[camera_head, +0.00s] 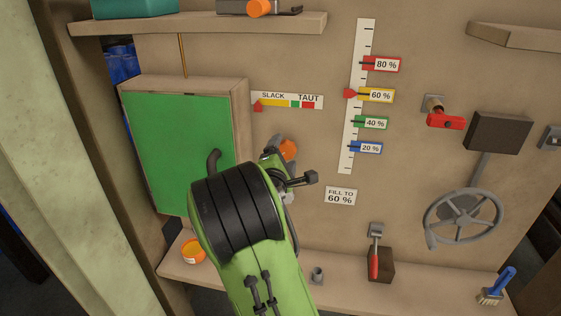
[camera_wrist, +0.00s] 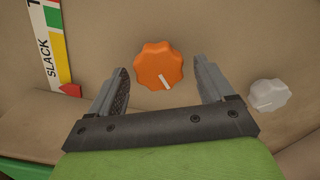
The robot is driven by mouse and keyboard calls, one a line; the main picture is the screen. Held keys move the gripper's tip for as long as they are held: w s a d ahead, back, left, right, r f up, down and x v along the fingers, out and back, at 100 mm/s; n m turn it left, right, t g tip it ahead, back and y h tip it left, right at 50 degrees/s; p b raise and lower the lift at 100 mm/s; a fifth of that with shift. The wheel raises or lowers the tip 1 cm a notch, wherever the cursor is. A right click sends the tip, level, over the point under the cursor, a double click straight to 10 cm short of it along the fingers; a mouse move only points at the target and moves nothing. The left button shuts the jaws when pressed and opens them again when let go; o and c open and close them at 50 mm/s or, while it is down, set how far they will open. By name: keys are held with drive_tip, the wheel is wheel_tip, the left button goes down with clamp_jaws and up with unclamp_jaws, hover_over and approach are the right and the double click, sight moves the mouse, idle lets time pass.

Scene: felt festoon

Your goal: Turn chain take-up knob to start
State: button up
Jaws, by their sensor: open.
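The orange knob (camera_wrist: 158,64) with a white pointer line is on the wall panel; in the wrist view its line points down and slightly right. In the head view the knob (camera_head: 289,149) shows partly behind my arm. My gripper (camera_wrist: 162,80) is open, with one finger on each side of the knob and visible gaps to it. I cannot tell how far the fingertips are from the wall. The slack/taut gauge (camera_head: 287,102) has its red pointer (camera_head: 258,107) at the SLACK end. A grey knob (camera_wrist: 269,95) is right of my gripper in the wrist view.
A green cabinet door (camera_head: 158,130) is left of my arm. A percent scale (camera_head: 355,120), a red-handled valve (camera_head: 445,121) and a grey handwheel (camera_head: 463,218) are to the right. The shelf below holds an orange pot (camera_head: 193,251) and a brush (camera_head: 497,286).

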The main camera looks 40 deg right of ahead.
drive_tip(key=b+v, duration=0.5)
drive_tip(key=v, duration=1)
drive_tip(key=shift+s+a, duration=0.15)
drive_tip(key=shift+a, duration=0.05)
drive_tip(key=s+f+m+g+y+p, duration=0.35)
drive_tip(key=s+f+m+y, duration=0.2)
drive_tip(key=m, duration=0.35)
drive_tip(key=s+a+m+g+y, duration=0.1)
drive_tip(key=s+a+y, duration=0.3)
drive_tip(key=a, duration=0.4)
drive_tip(key=s+a+r+m+g+y+p, duration=0.1)
drive_tip(key=s+a+m+y, duration=0.1)
drive_tip(key=s+a+y, duration=0.2)
drive_tip(key=s+a, duration=0.3)
drive_tip(key=a, duration=0.2)
drive_tip(key=shift+m+y, duration=0.35)
drive_tip(key=shift+m, duration=0.05)
